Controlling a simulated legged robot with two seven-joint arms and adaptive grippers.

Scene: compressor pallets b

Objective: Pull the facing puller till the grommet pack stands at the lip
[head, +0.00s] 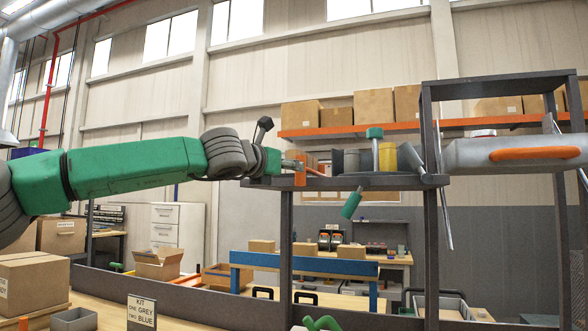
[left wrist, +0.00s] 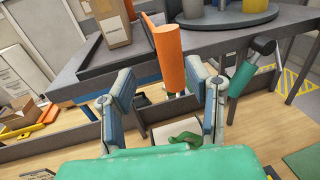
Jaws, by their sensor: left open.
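An orange upright handle, the puller (left wrist: 168,57), stands at the near edge of the dark shelf board. It is between the fingers of my left gripper (left wrist: 160,77), which is open, with a gap on both sides. In the head view my left gripper (head: 284,165) is beside the board's left end, level with it, and the orange handle (head: 299,166) shows just past it. A labelled cardboard box (left wrist: 108,22), perhaps the grommet pack, stands on the board left of the handle in the left wrist view, set back from the edge. My right gripper is not recognisable.
Grey cylinders (left wrist: 225,12) and a yellow cylinder (head: 387,157) stand on the board right of the handle. A green handle (head: 352,203) hangs tilted at the board's front edge. A dark post (head: 286,245) stands below the board. A wooden bench (left wrist: 270,125) lies lower down.

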